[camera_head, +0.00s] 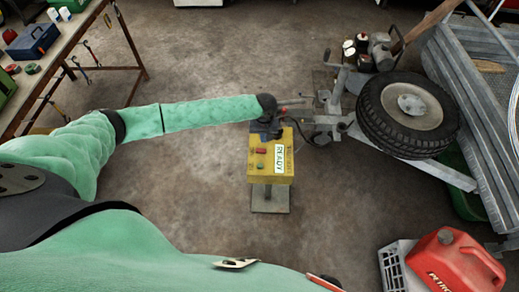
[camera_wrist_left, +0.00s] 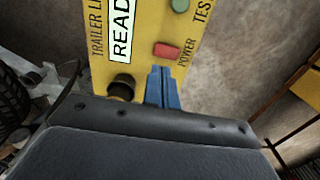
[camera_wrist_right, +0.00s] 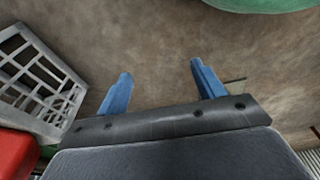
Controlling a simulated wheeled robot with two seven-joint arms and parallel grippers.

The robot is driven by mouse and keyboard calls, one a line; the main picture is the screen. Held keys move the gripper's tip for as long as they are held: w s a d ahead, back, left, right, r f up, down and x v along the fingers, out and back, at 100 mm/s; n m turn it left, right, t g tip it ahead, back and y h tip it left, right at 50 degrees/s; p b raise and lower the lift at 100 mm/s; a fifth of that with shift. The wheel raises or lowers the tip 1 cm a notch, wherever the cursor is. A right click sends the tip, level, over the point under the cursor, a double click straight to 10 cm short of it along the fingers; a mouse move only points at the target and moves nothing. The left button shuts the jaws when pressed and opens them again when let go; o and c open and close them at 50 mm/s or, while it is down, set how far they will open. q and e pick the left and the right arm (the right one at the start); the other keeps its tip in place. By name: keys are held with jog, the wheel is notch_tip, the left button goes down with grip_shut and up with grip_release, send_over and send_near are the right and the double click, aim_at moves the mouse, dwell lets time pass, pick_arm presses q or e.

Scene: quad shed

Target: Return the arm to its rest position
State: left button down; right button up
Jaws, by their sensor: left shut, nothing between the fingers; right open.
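My left arm reaches out from the left in the head view. Its gripper (camera_head: 270,129) is over the top end of a yellow tester box (camera_head: 256,168). In the left wrist view the blue fingers (camera_wrist_left: 162,86) are shut together and empty. They are in front of the box face (camera_wrist_left: 192,50), just below the red power switch (camera_wrist_left: 166,51). I cannot tell whether they touch it. A black knob (camera_wrist_left: 122,87) is left of them and a green button (camera_wrist_left: 180,5) above. The box display (camera_head: 279,160) reads READY. My right gripper (camera_wrist_right: 160,72) is open and empty above the floor.
A trailer with a spare wheel (camera_head: 408,112) and a metal hitch (camera_head: 335,108) is close right of the box. A red fuel can (camera_head: 452,262) and a grey crate (camera_head: 394,266) are at lower right. A workbench (camera_head: 70,38) is at upper left. Floor between is clear.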

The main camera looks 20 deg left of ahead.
jog(key=shift+s+f, duration=0.1)
jog(key=shift+f, duration=0.15)
